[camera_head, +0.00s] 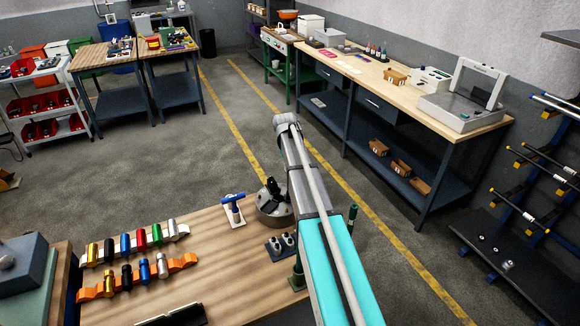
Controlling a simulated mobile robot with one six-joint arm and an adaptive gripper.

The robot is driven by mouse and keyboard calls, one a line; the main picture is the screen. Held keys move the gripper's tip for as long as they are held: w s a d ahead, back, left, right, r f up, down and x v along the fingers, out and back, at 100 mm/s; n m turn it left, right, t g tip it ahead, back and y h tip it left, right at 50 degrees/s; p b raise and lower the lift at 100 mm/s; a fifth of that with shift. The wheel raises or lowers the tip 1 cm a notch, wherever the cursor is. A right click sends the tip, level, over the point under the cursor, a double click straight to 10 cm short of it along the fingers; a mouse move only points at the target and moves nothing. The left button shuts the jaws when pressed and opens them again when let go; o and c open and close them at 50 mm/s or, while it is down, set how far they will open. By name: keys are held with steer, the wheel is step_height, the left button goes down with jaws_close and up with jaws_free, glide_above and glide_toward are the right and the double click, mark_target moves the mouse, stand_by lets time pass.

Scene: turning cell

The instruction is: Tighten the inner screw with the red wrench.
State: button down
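A red cylindrical piece (141,239) sits among several coloured pieces on a pale rack on the wooden table (215,275). I cannot tell whether it is the red wrench; no other wrench-shaped red tool shows. A round grey metal part (272,210) with dark upright parts on top stands at the table's far edge, partly behind my arm. No inner screw can be made out. My arm rises from the lower right to a grey joint near the picture's middle. My gripper cannot be made out, so its state does not show.
A blue T-handled tool (232,203) stands on a pale base beside the round part. A small dark holder (281,244) and a green-topped post (352,218) flank my arm. An orange rack (183,262) holds more coloured pieces.

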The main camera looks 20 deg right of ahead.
steer(key=shift+r+p, duration=0.4)
steer(key=shift+p, duration=0.05)
steer(key=shift+r+p, duration=2.05)
stand_by(0.4)
